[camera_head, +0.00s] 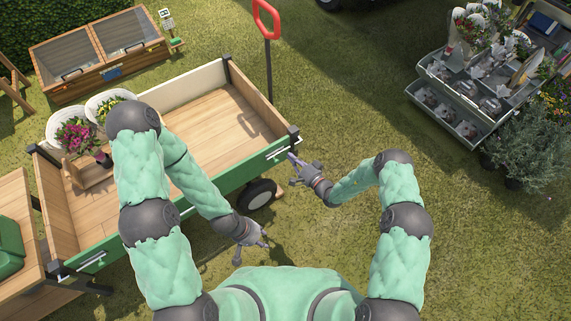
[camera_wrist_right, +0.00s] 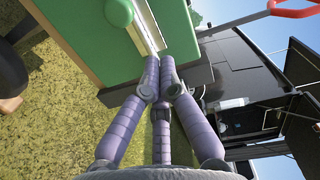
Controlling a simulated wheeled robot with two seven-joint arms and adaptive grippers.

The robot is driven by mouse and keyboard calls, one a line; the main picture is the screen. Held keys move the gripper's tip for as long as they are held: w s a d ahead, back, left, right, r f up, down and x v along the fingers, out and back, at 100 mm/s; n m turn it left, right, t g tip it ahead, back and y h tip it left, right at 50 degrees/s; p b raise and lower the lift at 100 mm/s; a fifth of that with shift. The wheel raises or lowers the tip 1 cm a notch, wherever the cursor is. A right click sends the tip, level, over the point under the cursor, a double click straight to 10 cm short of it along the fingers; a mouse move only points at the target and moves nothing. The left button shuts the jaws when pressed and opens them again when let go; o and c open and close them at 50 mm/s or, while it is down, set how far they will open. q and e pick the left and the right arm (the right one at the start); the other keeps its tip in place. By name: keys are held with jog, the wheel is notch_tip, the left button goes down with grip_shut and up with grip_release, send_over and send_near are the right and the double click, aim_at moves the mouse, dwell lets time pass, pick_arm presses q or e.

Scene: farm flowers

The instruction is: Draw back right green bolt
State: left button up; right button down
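The right green bolt (camera_head: 277,153) is a pale metal bar on the right end of the wagon's green side panel. In the right wrist view its bar (camera_wrist_right: 143,25) runs along the green panel (camera_wrist_right: 85,35) to my fingertips. My right gripper (camera_head: 293,160) is at the bar's near end. In the right wrist view its purple fingertips (camera_wrist_right: 160,62) are close together on the bar, and they hide its end. My left gripper (camera_head: 264,236) hangs over the grass in front of the wagon, empty, with its fingers apart.
The wooden wagon (camera_head: 215,125) holds potted flowers (camera_head: 75,135) at its left end. Another bolt (camera_head: 92,261) is at the panel's left end. A red handle (camera_head: 266,18) rises behind the wagon. A flower cart (camera_head: 460,110) stands at the right. Grass between them is clear.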

jog(key=p+v, duration=0.3)
jog(key=v, duration=0.7)
jog(key=shift+d, duration=0.3)
jog(key=shift+w, duration=0.15)
